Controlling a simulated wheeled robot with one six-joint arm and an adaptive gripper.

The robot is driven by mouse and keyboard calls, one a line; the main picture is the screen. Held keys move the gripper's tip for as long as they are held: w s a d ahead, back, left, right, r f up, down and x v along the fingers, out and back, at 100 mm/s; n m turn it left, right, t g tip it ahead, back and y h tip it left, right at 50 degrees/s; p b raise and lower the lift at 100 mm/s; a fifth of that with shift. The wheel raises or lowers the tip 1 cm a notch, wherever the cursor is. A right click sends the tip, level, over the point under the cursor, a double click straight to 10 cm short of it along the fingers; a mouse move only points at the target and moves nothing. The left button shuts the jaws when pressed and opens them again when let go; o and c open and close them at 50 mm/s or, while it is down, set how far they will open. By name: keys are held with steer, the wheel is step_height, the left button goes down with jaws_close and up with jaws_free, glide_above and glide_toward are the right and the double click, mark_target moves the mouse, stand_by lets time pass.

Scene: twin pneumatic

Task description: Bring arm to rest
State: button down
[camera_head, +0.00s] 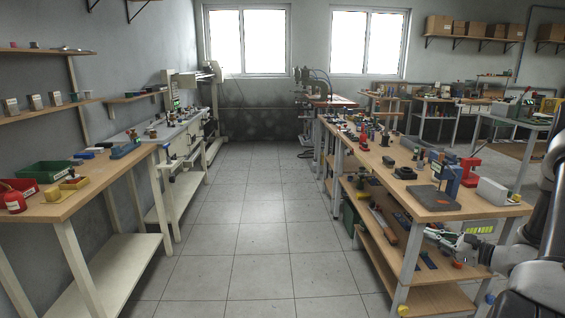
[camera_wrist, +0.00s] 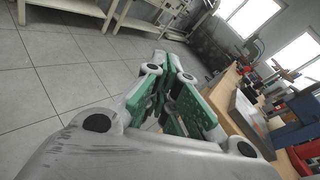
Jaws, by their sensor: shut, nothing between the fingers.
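My gripper (camera_head: 447,243) is low at the right in the head view, beside the front corner of the right workbench (camera_head: 440,217). It is below the bench top's level in the picture. I cannot tell whether it touches the bench. My dark arm comes down to it from the right edge. In the wrist view my gripper (camera_wrist: 168,68) shows green and grey linkages, its fingers together and empty. It points out over the tiled floor, with the bench to its right.
The right bench top carries a dark plate (camera_head: 434,197), a red tool (camera_head: 469,171) and several small parts. Its lower shelf (camera_head: 385,247) holds tools. The tiled aisle (camera_head: 262,230) is clear.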

steer(key=s+a+r+n+g, duration=0.3)
steer(key=s+n+g, duration=0.1)
steer(key=s, duration=0.2)
steer(key=s+a+r+n+g+h, duration=0.1)
steer(key=s+a+r+n+g, duration=0.25)
steer(key=s, duration=0.35)
steer(key=s+a+r+n+g, duration=0.2)
steer(key=s+a+n+g, duration=0.1)
steer(key=s+n+g, duration=0.25)
steer(key=s+d+r+n+h, duration=0.2)
steer(key=s+r+n+h, duration=0.65)
steer(key=r, duration=0.25)
steer(key=s+a+r+n+t, duration=0.2)
steer(key=a+r+n+t, duration=0.1)
steer(key=r, duration=0.4)
steer(key=shift+s+a+r+t, duration=0.25)
steer(key=shift+s+a+t, duration=0.1)
steer(key=shift+a+t, duration=0.5)
